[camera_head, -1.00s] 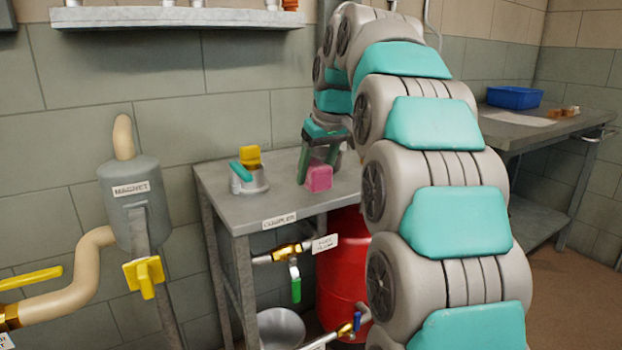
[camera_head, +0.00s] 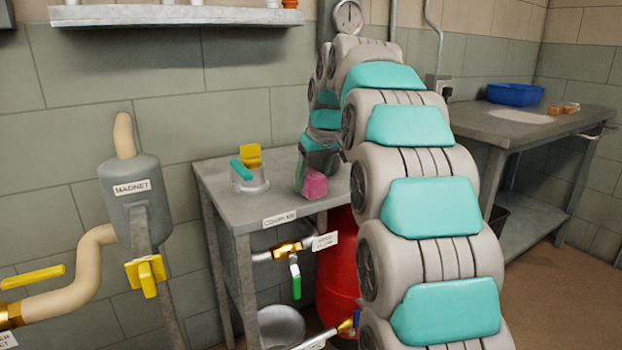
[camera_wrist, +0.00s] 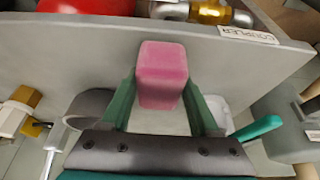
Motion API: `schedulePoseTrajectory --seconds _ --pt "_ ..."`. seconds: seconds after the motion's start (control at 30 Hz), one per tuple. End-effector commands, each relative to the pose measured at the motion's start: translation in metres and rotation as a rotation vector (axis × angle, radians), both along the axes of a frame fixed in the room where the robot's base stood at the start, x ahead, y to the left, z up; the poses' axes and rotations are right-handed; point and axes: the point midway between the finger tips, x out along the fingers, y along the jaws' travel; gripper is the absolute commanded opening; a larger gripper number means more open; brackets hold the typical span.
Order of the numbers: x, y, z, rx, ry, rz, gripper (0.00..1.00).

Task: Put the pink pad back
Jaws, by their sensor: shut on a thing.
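The pink pad (camera_head: 315,184) is at the front part of the grey table's top, between the fingers of my gripper (camera_head: 308,174). In the wrist view the pink pad (camera_wrist: 162,72) sits between the two green fingers of my gripper (camera_wrist: 161,95), which is shut on it. I cannot tell whether the pad touches the tabletop. On the same table, left of my gripper, stands a light grey round fixture (camera_head: 248,182) with a yellow block (camera_head: 251,156) and a teal lever (camera_head: 241,170). My arm hides the table's right part.
The table's front edge carries a COUPLER label (camera_head: 279,219). Below it are a green-handled valve (camera_head: 295,277) and a red tank (camera_head: 338,265). A blue bin (camera_head: 515,94) lies on the far right table.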

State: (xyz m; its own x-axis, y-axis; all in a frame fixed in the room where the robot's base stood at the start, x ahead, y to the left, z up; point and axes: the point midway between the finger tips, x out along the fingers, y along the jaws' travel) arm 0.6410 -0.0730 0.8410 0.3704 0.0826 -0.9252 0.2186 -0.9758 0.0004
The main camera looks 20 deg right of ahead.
Motion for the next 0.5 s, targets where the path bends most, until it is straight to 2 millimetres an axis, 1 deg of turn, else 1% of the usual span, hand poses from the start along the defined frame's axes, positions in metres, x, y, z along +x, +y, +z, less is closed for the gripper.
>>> schedulePoseTrajectory --seconds 0.2,0.33,0.37,0.5 --pt "0.0004 -0.0001 -0.0001 0.000 -0.001 0.000 0.17" --pt "0.0005 -0.0001 -0.0037 0.000 -0.002 0.000 0.17" --pt "0.0006 -0.0002 -0.0037 0.000 -0.002 0.000 0.63" --pt "0.0006 -0.0003 -0.0029 0.001 -0.002 -0.001 0.78"
